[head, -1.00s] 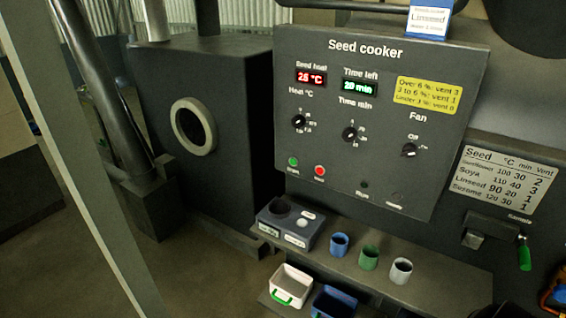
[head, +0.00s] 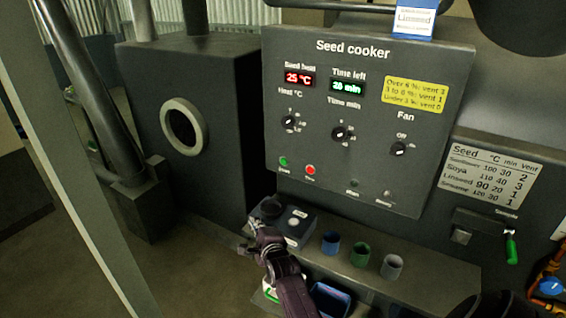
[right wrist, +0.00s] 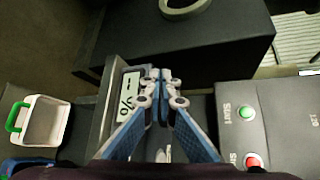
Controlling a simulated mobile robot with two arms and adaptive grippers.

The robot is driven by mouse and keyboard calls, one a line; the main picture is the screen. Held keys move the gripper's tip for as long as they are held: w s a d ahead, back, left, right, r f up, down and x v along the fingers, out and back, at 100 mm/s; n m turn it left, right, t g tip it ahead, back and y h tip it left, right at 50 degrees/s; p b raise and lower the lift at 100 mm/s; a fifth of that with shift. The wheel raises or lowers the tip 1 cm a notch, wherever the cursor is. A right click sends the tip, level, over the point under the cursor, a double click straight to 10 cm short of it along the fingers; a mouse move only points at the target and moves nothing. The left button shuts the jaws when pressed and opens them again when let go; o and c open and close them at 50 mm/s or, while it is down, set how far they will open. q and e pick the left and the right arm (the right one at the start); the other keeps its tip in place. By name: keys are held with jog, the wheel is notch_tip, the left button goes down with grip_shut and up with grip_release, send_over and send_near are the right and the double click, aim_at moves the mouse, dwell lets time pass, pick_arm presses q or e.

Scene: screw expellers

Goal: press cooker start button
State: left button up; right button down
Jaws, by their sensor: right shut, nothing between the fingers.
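The Seed cooker panel (head: 350,60) stands upright in the head view, with a red heat display and a green time display. The green start button (head: 283,161) is at its lower left, beside the red button (head: 310,170). In the right wrist view the green button (right wrist: 246,112), labelled START, is right of the fingers, near the red button (right wrist: 253,161). My right gripper (head: 254,222) is below and left of the start button, apart from it, in front of a small meter box. Its fingers (right wrist: 160,78) are shut and empty. My left gripper is not in view.
The meter box (head: 299,220) sits on the ledge below the panel, partly hidden by my right gripper. Blue (head: 330,243), green (head: 360,254) and grey (head: 391,267) cups stand right of it. Below is a white bin (right wrist: 45,125) with a green handle. Air before the panel is clear.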

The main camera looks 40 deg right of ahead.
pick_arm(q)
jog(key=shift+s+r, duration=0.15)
pick_arm(e)
jog(key=d+r+m+t+h, duration=0.1)
jog(key=d+r+m, duration=0.1)
jog(key=r, duration=0.4)
jog(key=w+d+r+m+h, duration=0.1)
jog(key=d+r+m, duration=0.2)
jog(key=r, duration=0.4)
jog(key=shift+w+d+m+t, duration=0.15)
jog(key=shift+w+m+t, duration=0.15)
jog(key=shift+m+t, duration=0.15)
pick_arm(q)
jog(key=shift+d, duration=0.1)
